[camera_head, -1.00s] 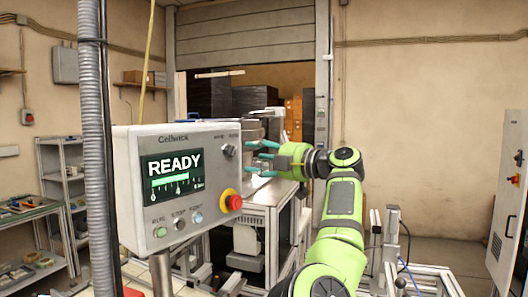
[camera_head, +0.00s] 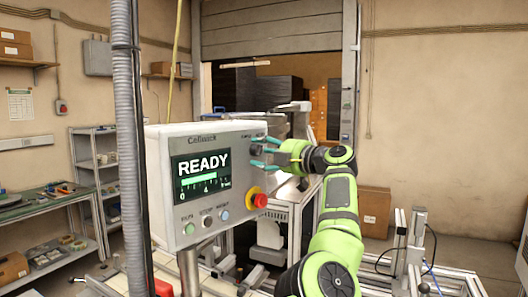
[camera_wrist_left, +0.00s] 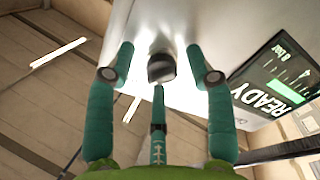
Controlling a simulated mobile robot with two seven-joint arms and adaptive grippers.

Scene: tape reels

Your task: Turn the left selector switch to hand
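The grey control box (camera_head: 213,135) stands on a post, with a lit READY screen (camera_head: 203,176). A single dark selector knob (camera_head: 256,151) sits at the panel's upper right; its small lettering is too small to read. My left gripper (camera_head: 262,151) is open at the knob, its teal fingers partly in front of it. In the left wrist view the knob (camera_wrist_left: 161,68) lies between the spread fingertips (camera_wrist_left: 160,65), with gaps visible around it. Contact cannot be told. My right gripper is not in view.
A red emergency stop (camera_head: 258,200) on a yellow base sits below the knob. Small round buttons (camera_head: 207,220) line the panel's lower edge. A grey hose (camera_head: 128,130) hangs left of the box. A metal machine frame (camera_head: 285,215) stands behind.

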